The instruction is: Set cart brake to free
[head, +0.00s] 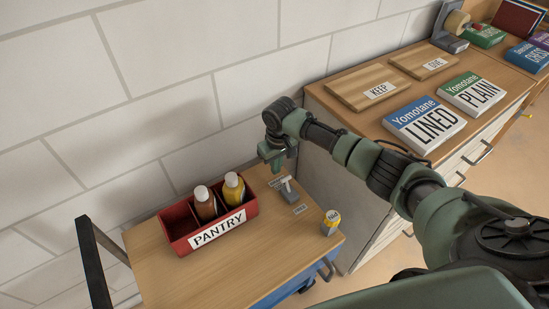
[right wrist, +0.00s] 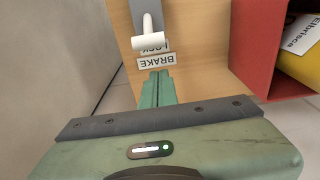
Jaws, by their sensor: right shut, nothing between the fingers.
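The cart (head: 190,270) has a wooden top. A brake lever (head: 287,184) with a white crossbar handle on a grey base stands near its far right side. In the right wrist view the lever's handle (right wrist: 150,38) leans over the LOCK label (right wrist: 152,47), partly covering it, with the BRAKE label (right wrist: 157,60) beside it. Another small label (head: 300,209) lies on the lever's opposite side, too small to read. My right gripper (head: 277,166) is just above and behind the lever. Its fingers (right wrist: 157,88) are shut and empty, apart from the handle. My left gripper is out of view.
A red PANTRY box (head: 218,232) with two bottles stands left of the lever. A small yellow-topped container (head: 331,222) stands at the cart's right edge. A cabinet (head: 350,122) with boards and books adjoins on the right. The block wall (head: 130,115) is close behind.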

